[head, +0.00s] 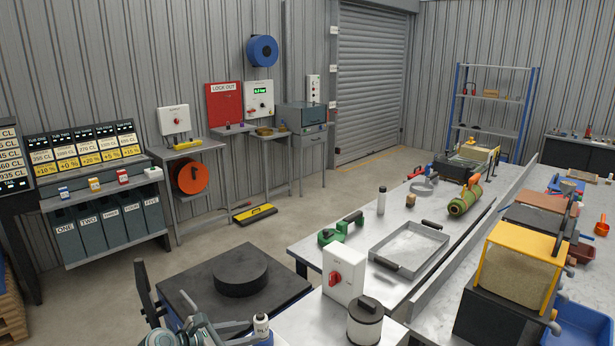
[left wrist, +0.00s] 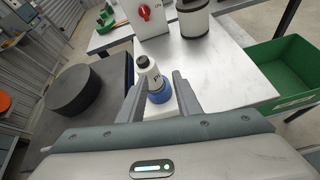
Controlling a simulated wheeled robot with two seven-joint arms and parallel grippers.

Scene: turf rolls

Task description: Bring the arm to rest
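My left gripper (head: 246,331) is at the bottom of the head view, low beside the near bench corner. My right gripper is not in view.
A dark platform with a black disc (head: 240,276) stands close to the left gripper. A white switch box (head: 343,273) and a white canister with a black lid (head: 365,321) stand on the bench. A green bin (left wrist: 285,72) is at the right in the wrist view.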

